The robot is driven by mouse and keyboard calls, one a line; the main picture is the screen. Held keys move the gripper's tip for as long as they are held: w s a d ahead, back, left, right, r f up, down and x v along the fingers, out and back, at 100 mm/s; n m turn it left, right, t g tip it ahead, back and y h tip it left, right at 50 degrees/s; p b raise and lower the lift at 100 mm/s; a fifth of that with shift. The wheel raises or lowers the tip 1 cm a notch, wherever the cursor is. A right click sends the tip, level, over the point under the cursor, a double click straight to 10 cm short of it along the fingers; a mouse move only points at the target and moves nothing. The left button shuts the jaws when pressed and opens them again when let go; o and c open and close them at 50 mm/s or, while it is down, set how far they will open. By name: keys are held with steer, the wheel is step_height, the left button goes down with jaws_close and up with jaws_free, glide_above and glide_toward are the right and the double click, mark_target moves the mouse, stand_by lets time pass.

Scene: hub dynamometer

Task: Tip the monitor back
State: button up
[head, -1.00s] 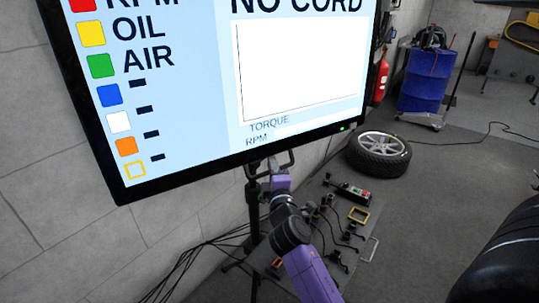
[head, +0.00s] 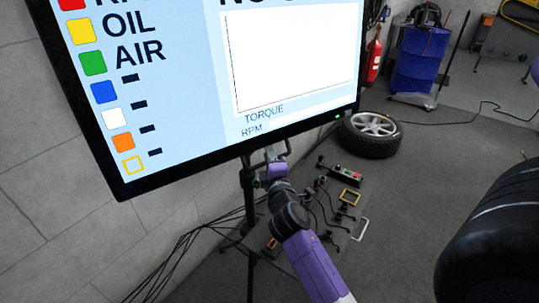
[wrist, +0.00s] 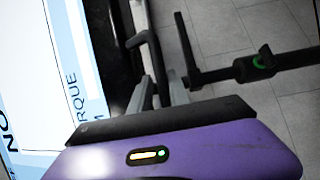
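The monitor (head: 180,60) is a large black-framed screen in the upper left of the head view, with colour squares and a blank graph. It stands on a dark stand (head: 249,200), and its edge also fills the left of the wrist view (wrist: 30,80). A dark bar handle (head: 287,148) sticks out under its lower edge. My gripper (head: 274,160) is at this handle, below the screen. In the wrist view its grey fingers (wrist: 158,92) are close together on either side of the dark handle bar (wrist: 150,50), apparently shut on it. The exact contact is partly hidden.
A floor panel with cables and small fittings (head: 325,205) lies right of the stand. A loose wheel (head: 370,133) lies behind it. A large black tyre (head: 495,235) stands at the right. A blue drum (head: 420,58) is at the back. A grey wall is on the left.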

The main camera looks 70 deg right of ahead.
steer(key=shift+f, duration=0.15)
steer(key=b+v, duration=0.2)
steer(key=v, duration=0.5)
steer(key=shift+s+a, duration=0.25)
steer(key=shift+a, duration=0.1)
